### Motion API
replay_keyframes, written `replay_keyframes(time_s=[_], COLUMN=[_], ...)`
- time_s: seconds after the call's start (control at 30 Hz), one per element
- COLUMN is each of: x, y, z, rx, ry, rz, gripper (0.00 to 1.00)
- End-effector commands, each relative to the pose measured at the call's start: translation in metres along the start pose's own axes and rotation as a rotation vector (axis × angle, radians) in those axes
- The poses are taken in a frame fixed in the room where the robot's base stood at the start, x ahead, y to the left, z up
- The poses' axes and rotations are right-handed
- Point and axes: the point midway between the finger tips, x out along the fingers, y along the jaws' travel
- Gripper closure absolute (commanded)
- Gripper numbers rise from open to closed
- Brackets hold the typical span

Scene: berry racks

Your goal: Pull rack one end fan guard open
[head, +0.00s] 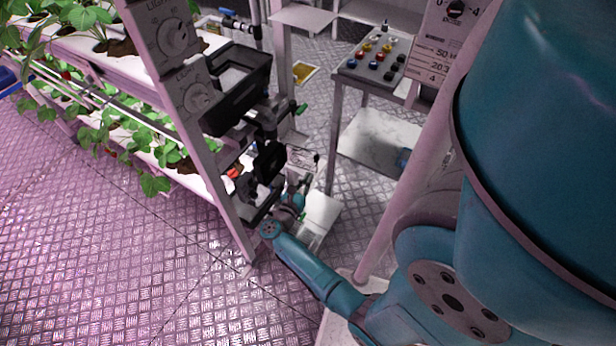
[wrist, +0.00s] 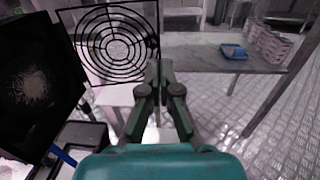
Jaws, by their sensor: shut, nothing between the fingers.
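The fan guard (wrist: 112,20) is a black square frame with concentric rings, seen through in the wrist view. It stands at an angle to the dark fan face (wrist: 35,95) on its left, so it appears swung open. My gripper (wrist: 160,68) is shut and empty, its fingertips close to the guard's right edge. I cannot tell whether they touch it. In the head view my gripper is low by the rack end, partly hidden among dark parts beside the rack post (head: 205,130).
Plants grow on the rack's white shelves (head: 185,178) at left. A cart with a button panel (head: 374,60) stands behind my arm. In the wrist view a table (wrist: 195,55) holds a blue tray (wrist: 235,52). Metal floor (head: 110,270) is clear at front left.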

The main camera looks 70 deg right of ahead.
Motion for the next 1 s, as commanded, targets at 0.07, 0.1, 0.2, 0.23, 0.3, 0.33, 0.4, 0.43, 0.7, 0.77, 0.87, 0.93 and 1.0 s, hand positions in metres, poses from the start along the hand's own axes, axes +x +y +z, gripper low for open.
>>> replay_keyframes(time_s=[0.07,0.1,0.2,0.23,0.3,0.33,0.4,0.43,0.7,0.77,0.87,0.93,1.0], x=[-0.009,-0.013,-0.025,-0.029,-0.039,-0.043,-0.054,-0.058,-0.082,-0.084,-0.086,-0.086,-0.086], y=[-0.001,-0.001,-0.002,-0.002,-0.004,-0.004,-0.005,-0.006,-0.009,-0.010,-0.010,-0.010,-0.010], z=[0.000,0.000,0.000,0.000,0.000,0.000,0.000,0.000,0.000,0.000,0.000,0.000,0.000], rx=[0.000,0.000,0.000,0.000,0.000,0.000,0.000,0.000,0.000,0.000,0.000,0.000,0.000], ry=[0.000,-0.001,-0.001,0.000,0.000,0.000,0.000,-0.001,0.000,0.000,0.000,0.000,0.000], rz=[0.003,0.003,0.003,0.005,0.004,0.005,0.006,0.005,0.002,0.002,0.001,0.000,0.000], gripper=[1.00,1.00,1.00,1.00,1.00,1.00,1.00,1.00,1.00,1.00,1.00,1.00,1.00])
